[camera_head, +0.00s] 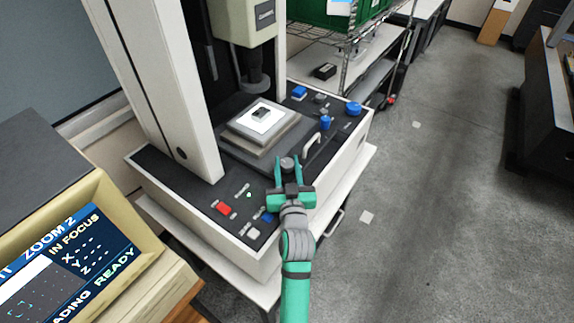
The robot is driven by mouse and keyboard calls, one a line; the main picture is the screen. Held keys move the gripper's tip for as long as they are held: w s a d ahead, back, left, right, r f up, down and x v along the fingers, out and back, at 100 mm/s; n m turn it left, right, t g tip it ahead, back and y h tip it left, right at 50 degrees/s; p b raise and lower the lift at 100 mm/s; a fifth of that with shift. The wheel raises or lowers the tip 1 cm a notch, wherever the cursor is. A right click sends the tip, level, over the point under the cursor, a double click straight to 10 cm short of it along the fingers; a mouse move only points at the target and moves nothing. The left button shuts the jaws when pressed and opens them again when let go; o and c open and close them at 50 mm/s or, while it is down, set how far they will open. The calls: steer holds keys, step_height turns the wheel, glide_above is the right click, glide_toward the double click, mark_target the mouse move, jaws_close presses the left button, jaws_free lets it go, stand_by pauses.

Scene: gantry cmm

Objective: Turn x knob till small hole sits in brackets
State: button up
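My gripper (289,160) is over the front of the machine's black deck. Its two green fingers stand on either side of a round grey knob (288,163), and they look spread, with narrow gaps beside it. I cannot read a label that says whether this is the x knob. The monitor (75,245) at the lower left shows "ZOOM 2", "IN FOCUS", dashes for X, Y and Z, and "READY". Cyan corner brackets (19,309) show at the picture's lower left edge. I cannot make out the small hole, and the screen is partly cut off.
A stage (262,137) with a white plate sits under the machine's vertical head (255,80). A silver handle (312,144), a blue knob (325,122) and a larger blue knob (354,109) stand to the right. A red button (223,208) is left. Open floor lies right.

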steer(key=c, duration=0.4)
steer(key=shift+n+y, duration=0.5)
steer(key=shift+y, duration=0.3)
steer(key=n+g+y, duration=0.1)
steer(key=n+y, duration=0.1)
steer(key=y, duration=0.2)
steer(key=n+g+y, duration=0.2)
steer(key=n+y, duration=0.1)
steer(key=shift+d+y, duration=0.15)
steer(key=shift+y, duration=0.25)
steer(key=n+g+y, duration=0.3)
steer(key=shift+g, duration=0.3)
steer(key=shift+n+g+y, duration=1.1)
steer(key=shift+n+g, duration=0.1)
steer(key=shift+g, duration=0.1)
steer(key=o, duration=1.1)
